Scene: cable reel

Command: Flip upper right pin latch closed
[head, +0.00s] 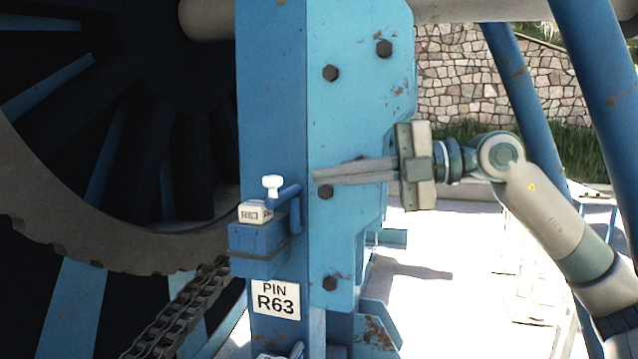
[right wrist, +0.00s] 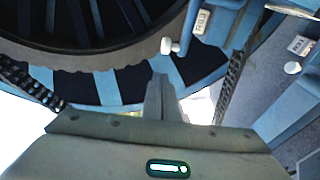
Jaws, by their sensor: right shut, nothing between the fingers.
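The upper pin latch has a white knob (head: 272,185) on a bent blue rod (head: 290,194), above a blue block (head: 260,245) with a small R63 tag (head: 254,213). The knob stands up above the tag. In the right wrist view the same knob (right wrist: 168,46) shows above my fingertips. My right gripper (head: 318,176) is shut and empty. Its long fingers point left, with the tips just right of the rod and a little above it. I see a gap between tips and knob. My left gripper is not in view.
A PIN R63 plate (head: 275,300) sits below the block, with part of a second latch (head: 268,356) at the bottom edge. A bolted blue plate (head: 350,120) stands behind my fingers. The reel rim (head: 130,250) and a chain (head: 180,310) lie left.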

